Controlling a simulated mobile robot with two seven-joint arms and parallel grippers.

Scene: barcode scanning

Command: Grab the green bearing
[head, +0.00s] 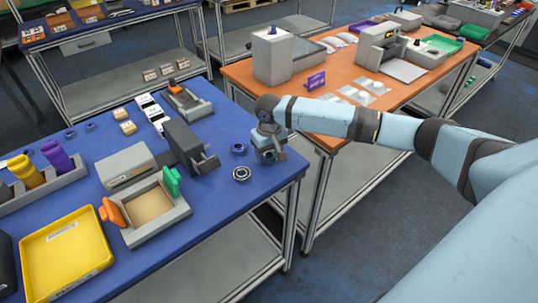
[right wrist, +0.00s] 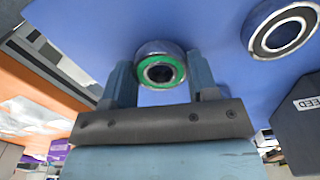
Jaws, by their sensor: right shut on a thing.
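The green bearing (right wrist: 160,70) is a metal ring with a green seal and a dark bore. In the right wrist view it sits between the two fingers of my right gripper (right wrist: 160,82), which is shut on it. My left gripper is not in view.
A black-sealed bearing (head: 242,174) and a blue ring (head: 239,148) lie left of my right gripper. A grey fixture (head: 190,145) stands further left. A yellow tray (head: 65,252) is at the front left. An orange table (head: 320,130) stands to the right.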

